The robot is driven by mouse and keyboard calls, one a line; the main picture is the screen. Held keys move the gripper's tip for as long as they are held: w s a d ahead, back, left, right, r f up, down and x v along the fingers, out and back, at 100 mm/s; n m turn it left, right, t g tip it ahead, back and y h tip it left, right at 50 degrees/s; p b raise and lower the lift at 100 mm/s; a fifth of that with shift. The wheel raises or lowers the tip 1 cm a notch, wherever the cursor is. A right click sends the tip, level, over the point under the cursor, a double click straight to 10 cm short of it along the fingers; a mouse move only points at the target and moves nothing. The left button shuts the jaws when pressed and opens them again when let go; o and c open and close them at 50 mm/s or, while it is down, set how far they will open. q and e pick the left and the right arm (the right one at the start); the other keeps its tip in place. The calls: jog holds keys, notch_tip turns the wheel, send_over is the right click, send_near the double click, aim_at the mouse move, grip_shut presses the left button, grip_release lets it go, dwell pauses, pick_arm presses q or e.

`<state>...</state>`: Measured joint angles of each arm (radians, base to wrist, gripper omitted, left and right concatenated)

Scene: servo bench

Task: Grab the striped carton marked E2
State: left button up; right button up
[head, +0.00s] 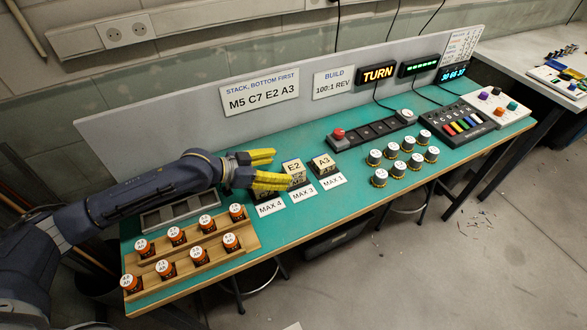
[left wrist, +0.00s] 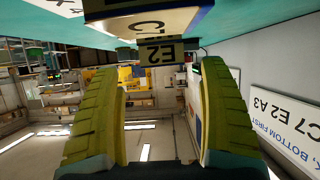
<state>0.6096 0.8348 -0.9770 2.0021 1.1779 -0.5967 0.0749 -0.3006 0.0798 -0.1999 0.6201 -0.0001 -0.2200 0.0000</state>
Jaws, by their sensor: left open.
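The carton marked E2 (head: 295,171) stands at the middle of the bench behind the MAX 3 label. Its E2 face also shows in the left wrist view (left wrist: 160,53), upside down, between and beyond my fingertips. My left gripper (head: 268,168) is open and empty, its yellow fingers pointing at the E2 carton from the left, apparently just short of it. A carton marked C7 (left wrist: 147,24) shows nearer in the wrist view. In the head view a dark carton partly shows under the near finger. The carton marked A3 (head: 323,164) stands to the right.
Label cards MAX 4 (head: 270,207), MAX 3 (head: 302,194) and MAX 1 (head: 334,181) lie in front of the cartons. A wooden rack (head: 250,244) of orange jars is at front left. Dark-bodied knobs (head: 397,168) stand at right. A backboard sign reads M5 C7 E2 A3 (head: 263,97).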

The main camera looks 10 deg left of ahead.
aim_at(293, 166)
pick_arm(q)
jog(key=shift+x, duration=2.8)
jog(key=shift+w+r, duration=0.2)
jog(key=c, duration=1.3)
jog(key=shift+r, duration=0.15)
